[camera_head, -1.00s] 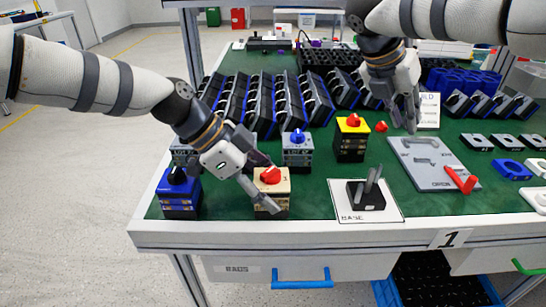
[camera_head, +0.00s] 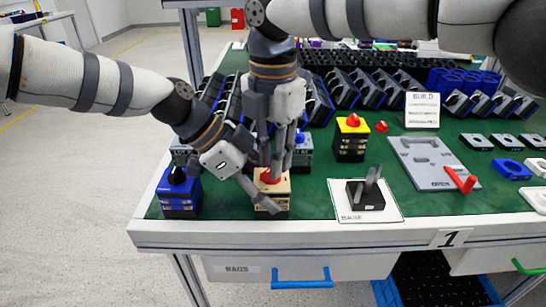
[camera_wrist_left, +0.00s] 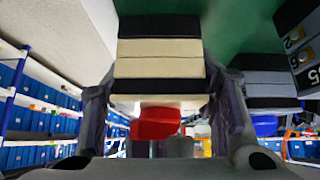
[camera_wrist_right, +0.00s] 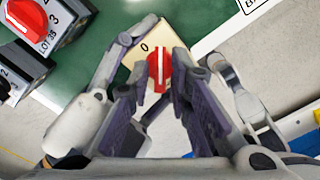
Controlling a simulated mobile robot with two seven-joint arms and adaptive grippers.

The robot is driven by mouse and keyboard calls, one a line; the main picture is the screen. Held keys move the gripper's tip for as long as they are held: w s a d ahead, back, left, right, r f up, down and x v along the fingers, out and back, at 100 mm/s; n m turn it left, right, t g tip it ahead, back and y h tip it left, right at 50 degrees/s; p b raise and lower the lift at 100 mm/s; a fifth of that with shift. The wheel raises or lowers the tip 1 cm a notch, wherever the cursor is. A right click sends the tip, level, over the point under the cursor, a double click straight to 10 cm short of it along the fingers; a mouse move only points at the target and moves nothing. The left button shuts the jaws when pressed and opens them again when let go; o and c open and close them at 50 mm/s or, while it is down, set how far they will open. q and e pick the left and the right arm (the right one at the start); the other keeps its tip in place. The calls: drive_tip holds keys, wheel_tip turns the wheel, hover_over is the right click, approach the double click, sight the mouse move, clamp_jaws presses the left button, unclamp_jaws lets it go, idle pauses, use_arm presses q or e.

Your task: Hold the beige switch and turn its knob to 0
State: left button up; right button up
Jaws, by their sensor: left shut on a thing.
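The beige switch (camera_head: 271,188) has black bands and a red knob (camera_head: 269,175) on top, and stands at the table's front edge. My left gripper (camera_head: 264,185) is shut on its body from the left. In the left wrist view the beige switch (camera_wrist_left: 160,68) is between the fingers, with the red knob (camera_wrist_left: 153,123) below it in the picture. My right gripper (camera_head: 278,165) points down over the switch. In the right wrist view its open fingers (camera_wrist_right: 160,100) are on either side of the red knob (camera_wrist_right: 158,72). A "0" mark shows on the top face, up and left of the knob.
A blue switch (camera_head: 180,195) stands to the left and a grey one (camera_head: 303,152) behind. A yellow switch (camera_head: 351,139) is further right. A black base (camera_head: 366,196) on a white sheet stands at the right. The table's front edge is close.

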drive_tip(key=shift+f, duration=0.3)
drive_tip(key=shift+c, duration=0.5)
clamp_jaws()
drive_tip(key=shift+n, duration=1.5)
drive_tip(key=shift+o, duration=0.5)
unclamp_jaws()
